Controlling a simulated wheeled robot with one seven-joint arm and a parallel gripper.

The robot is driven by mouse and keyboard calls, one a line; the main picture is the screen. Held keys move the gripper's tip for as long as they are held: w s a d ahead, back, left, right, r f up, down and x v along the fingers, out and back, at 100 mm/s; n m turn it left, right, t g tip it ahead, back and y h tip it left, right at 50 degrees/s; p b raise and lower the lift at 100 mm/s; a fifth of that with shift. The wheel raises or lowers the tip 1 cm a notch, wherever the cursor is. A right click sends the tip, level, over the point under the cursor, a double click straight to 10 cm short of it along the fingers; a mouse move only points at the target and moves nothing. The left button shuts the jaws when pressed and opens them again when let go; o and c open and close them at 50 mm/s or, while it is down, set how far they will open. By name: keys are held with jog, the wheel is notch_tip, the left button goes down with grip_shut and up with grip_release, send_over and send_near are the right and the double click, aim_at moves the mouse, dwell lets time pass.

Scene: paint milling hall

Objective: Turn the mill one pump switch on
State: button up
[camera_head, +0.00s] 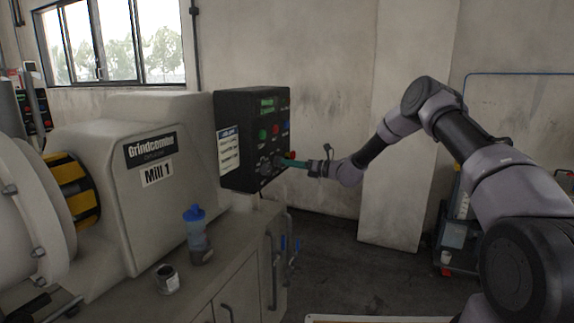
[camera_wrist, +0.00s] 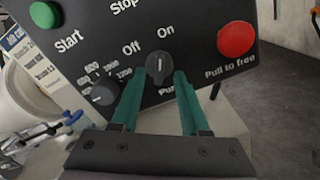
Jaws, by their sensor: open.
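The dark control panel (camera_head: 230,110) is on the right end of the machine marked Mill 1 (camera_head: 190,120). The pump switch (camera_wrist: 159,66) is a black rotary knob below the words Off and On, with its lettering below partly hidden. Its pale pointer mark looks about upright in the wrist view, between the two words; I cannot tell its exact setting. My gripper (camera_head: 287,162) is at the panel's lower right. In the wrist view my gripper (camera_wrist: 157,80) is open, its green fingers on either side of the knob; I cannot tell if they touch it.
A red button (camera_wrist: 236,39) marked Pull to free is right of the switch. A black dial (camera_wrist: 103,94) and a green Start button (camera_wrist: 45,14) are to its left. A blue bottle (camera_head: 195,228) and a metal can (camera_head: 167,279) stand on the cabinet.

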jog(key=v, duration=0.9)
jog(key=shift+r, duration=0.1)
